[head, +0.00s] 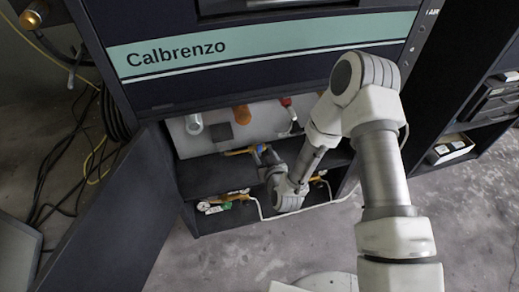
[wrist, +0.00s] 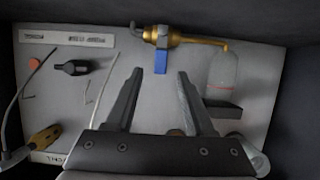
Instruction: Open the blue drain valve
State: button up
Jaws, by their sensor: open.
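The blue drain valve handle (wrist: 160,63) hangs below a brass valve body (wrist: 178,38) near the top of the panel in the wrist view. In the wrist view my gripper (wrist: 160,74) is open, with one finger on each side of the blue handle in the picture. Nothing is held. I cannot tell how far the fingertips are from the handle or whether they touch it.
A clear bottle (wrist: 221,72) stands right of the valve. In the head view the open cabinet door (head: 115,215) stands left of the opening, and shelf walls surround my gripper.

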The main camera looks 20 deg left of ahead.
aim_at(260, 147)
jog(key=shift+b+x, duration=0.65)
jog(key=shift+x, duration=2.15)
grip_shut()
